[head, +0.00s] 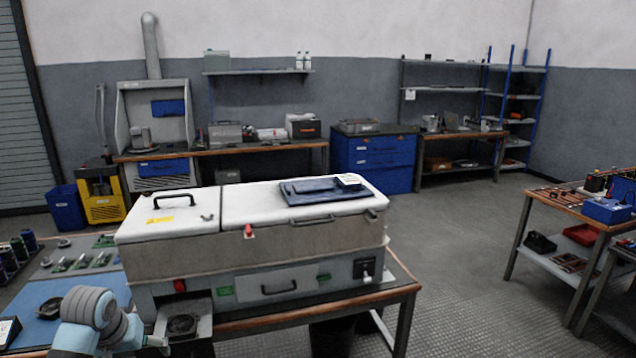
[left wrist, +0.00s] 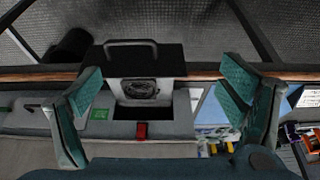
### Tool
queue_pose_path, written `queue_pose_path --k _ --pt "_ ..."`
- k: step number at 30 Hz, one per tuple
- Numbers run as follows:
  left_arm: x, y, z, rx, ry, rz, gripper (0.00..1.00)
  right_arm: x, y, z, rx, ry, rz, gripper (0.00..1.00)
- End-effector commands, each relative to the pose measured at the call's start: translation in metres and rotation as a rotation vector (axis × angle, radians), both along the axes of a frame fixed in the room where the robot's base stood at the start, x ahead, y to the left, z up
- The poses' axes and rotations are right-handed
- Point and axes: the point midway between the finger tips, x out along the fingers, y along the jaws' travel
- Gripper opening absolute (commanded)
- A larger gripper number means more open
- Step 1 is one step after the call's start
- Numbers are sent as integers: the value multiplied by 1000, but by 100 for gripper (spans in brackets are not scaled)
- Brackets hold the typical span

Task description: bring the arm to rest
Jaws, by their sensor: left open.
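My left arm (head: 92,318) comes in at the bottom left of the head view, in front of the left end of a long white-lidded cabinet (head: 190,245). Its gripper is not clear there. In the left wrist view my left gripper (left wrist: 162,85) has its two teal fingers wide apart, with nothing held between them. Beyond the fingers are the cabinet's grey front, a red switch (left wrist: 142,131), a green label (left wrist: 99,114) and a grey holder with a dark round part (left wrist: 138,89). My right gripper shows in neither view.
The cabinet stands on a wood-edged bench (head: 300,314). A blue folder (head: 318,191) lies on its lid. Small parts and a blue mat (head: 38,298) lie at the left. Another bench (head: 560,201) with tools is at the right. Open floor (head: 470,260) lies between.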

Motion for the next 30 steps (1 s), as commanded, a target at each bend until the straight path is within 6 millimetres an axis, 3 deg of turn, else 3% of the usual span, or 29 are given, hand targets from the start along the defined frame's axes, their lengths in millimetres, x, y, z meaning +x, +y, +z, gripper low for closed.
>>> queue_pose_path --k 11,14,20,23,26,29,30 --pt "-6 -8 -72 -4 32 -14 90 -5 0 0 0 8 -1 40" --pt "-13 -9 -100 -1 44 -18 90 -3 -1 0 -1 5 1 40" --pt "-45 -17 -184 9 85 -37 90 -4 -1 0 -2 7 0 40" --pt "-75 -23 -235 19 112 -54 90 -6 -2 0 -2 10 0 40" --pt "-123 -35 -296 32 152 -86 90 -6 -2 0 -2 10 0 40" --pt "-201 -54 -363 46 206 -139 90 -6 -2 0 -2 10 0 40" --pt "-238 -64 -387 50 227 -168 90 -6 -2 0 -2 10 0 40"
